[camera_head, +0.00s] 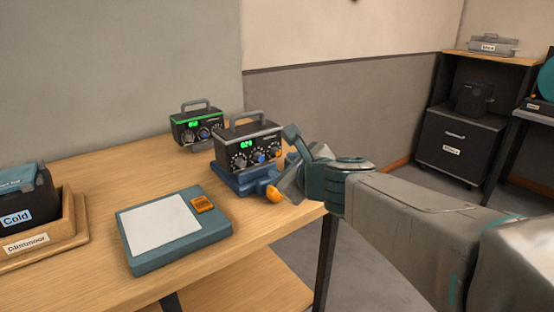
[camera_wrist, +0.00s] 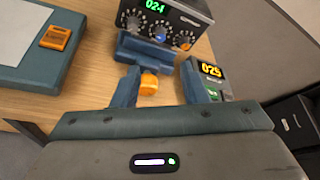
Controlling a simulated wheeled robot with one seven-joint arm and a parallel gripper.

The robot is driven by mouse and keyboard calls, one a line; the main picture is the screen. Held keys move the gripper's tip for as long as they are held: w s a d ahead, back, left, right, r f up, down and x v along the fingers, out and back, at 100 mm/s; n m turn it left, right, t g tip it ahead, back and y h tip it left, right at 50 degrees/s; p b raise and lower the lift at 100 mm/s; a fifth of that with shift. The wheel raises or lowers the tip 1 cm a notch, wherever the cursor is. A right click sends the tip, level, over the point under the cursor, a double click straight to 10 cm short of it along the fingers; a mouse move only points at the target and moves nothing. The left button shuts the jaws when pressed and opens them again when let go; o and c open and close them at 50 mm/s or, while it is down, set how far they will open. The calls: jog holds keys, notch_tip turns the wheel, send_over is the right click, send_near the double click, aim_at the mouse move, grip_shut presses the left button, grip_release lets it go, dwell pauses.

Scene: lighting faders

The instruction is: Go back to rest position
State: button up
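My gripper (camera_head: 284,168) is at the right front corner of the table, in front of a dark control box (camera_head: 248,147). In the wrist view its two blue fingers (camera_wrist: 160,82) stand apart, so it is open. The box also shows in the wrist view (camera_wrist: 172,18), with a green number that looks like 024, several knobs and a blue middle knob. It stands on a blue base (camera_head: 232,180). An orange knob (camera_wrist: 149,82) lies between the fingers in view, nearer the left one; it also shows in the head view (camera_head: 273,194). I cannot tell whether it is touched.
A second control box (camera_head: 196,130) stands behind. A teal board with a white sheet (camera_head: 160,226) and a wooden tray with a "Cold" bin (camera_head: 68,228) are left. A dark cabinet (camera_head: 458,140) stands far right.

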jog(key=shift+d, duration=0.1)
jog(key=s+d+n+g+h+p, duration=0.2)
jog(key=s+d+n+g+p, duration=0.3)
jog(key=s+n+p, duration=0.4)
jog(key=s+d+r+n+g+h+p, duration=0.1)
jog(key=s+d+n+g+h+p, duration=0.2)
jog(key=s+n+p, duration=0.6)
jog(key=s+d+n+g, duration=0.2)
jog(key=d+n, duration=0.1)
jog(key=n, duration=0.3)
jog(key=shift+n+h+p, duration=0.3)
jog(key=shift+n+p, duration=0.1)
